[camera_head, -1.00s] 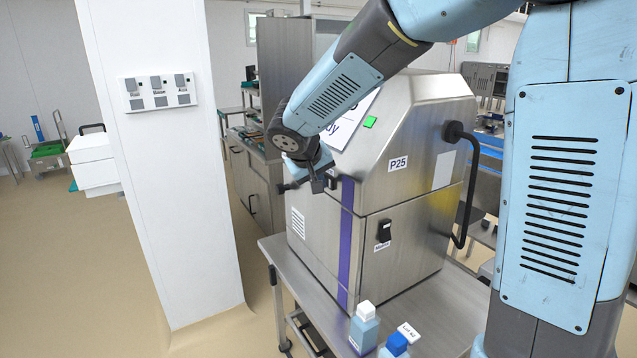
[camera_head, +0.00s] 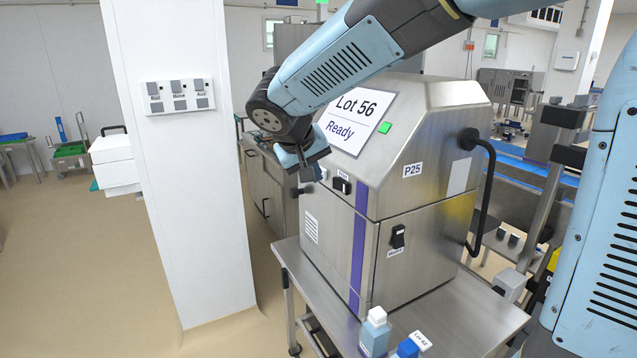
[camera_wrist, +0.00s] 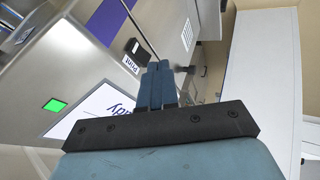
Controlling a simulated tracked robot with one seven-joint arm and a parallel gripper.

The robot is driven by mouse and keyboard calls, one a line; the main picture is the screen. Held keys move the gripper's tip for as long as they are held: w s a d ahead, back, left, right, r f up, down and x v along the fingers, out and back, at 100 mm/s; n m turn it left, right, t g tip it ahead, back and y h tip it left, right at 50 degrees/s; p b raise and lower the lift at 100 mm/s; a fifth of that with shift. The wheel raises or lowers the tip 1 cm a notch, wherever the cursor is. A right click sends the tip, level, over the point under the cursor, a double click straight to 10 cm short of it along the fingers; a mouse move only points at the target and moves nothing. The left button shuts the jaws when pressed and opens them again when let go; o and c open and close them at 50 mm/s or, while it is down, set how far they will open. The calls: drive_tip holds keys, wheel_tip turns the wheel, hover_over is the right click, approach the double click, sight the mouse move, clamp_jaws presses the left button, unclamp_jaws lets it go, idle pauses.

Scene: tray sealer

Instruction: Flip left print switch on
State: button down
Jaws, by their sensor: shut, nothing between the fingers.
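The steel machine (camera_head: 430,180) has a black print switch (camera_head: 341,185) on its front, left of the purple stripe. In the wrist view the same black switch (camera_wrist: 138,50) has a label reading "Print" beside it. My gripper (camera_head: 309,174) is just left of this switch in the head view and hides part of the front there. A sliver of white shows beside the fingers; I cannot tell whether a second switch is behind them. In the wrist view my gripper (camera_wrist: 160,68) is shut and empty, its fingertips beside the print switch. The switch's on or off position is too small to tell.
Another black switch (camera_head: 398,236) is lower on the machine's right face. A white pillar (camera_head: 190,200) with a switch panel (camera_head: 178,95) stands at left. Bottles (camera_head: 376,332) stand on the steel table (camera_head: 450,320) in front. A sign (camera_head: 356,117) reads "Lot 56 Ready".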

drive_tip(key=shift+v, duration=0.85)
drive_tip(key=shift+d, duration=0.15)
drive_tip(key=s+d+f+m+g+y, duration=0.1)
drive_tip(key=s+d+m+y, duration=0.2)
drive_tip(key=s+d, duration=1.8)
drive_tip(key=shift+d+m, duration=0.3)
drive_tip(key=shift+d, duration=0.25)
